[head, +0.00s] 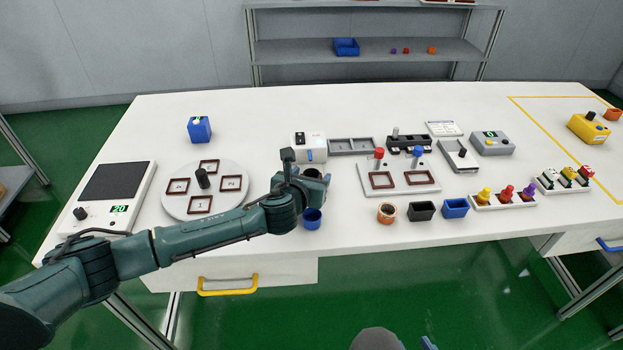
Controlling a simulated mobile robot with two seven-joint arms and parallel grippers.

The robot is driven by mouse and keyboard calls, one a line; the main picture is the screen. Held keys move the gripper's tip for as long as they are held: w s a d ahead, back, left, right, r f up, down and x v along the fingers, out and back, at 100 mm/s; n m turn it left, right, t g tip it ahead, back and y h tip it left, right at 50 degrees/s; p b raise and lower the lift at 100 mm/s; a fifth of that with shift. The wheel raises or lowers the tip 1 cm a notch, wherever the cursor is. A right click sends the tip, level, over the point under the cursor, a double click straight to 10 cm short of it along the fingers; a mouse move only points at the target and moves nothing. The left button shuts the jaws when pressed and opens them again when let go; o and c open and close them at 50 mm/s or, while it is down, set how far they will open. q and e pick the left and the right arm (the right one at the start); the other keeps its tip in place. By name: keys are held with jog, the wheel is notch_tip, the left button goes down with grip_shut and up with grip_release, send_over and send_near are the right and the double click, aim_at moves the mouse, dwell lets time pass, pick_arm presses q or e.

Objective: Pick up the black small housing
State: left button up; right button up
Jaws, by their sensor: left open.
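A black square open-topped housing (421,211) stands near the table's front edge, between an orange round cup (386,213) and a blue square housing (455,208). A dark round-looking part (312,173) shows at my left gripper, partly hidden by it; I cannot tell whether it is a small housing. My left gripper (318,180) is open, at or just above the table, left of the square black housing and apart from it. A blue round cup (312,219) stands just in front of it. A blue tip, apparently of my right gripper (428,342), shows at the bottom edge; its jaws are hidden.
Behind my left gripper are a white device (309,146) and a grey tray (352,146). A two-frame fixture (405,189) stands right of the gripper. A round turntable (232,196) and a scale (146,194) are at left. The back left is mostly clear.

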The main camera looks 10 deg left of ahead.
pick_arm(q)
jog(key=shift+c, duration=0.4)
jog(key=c, duration=1)
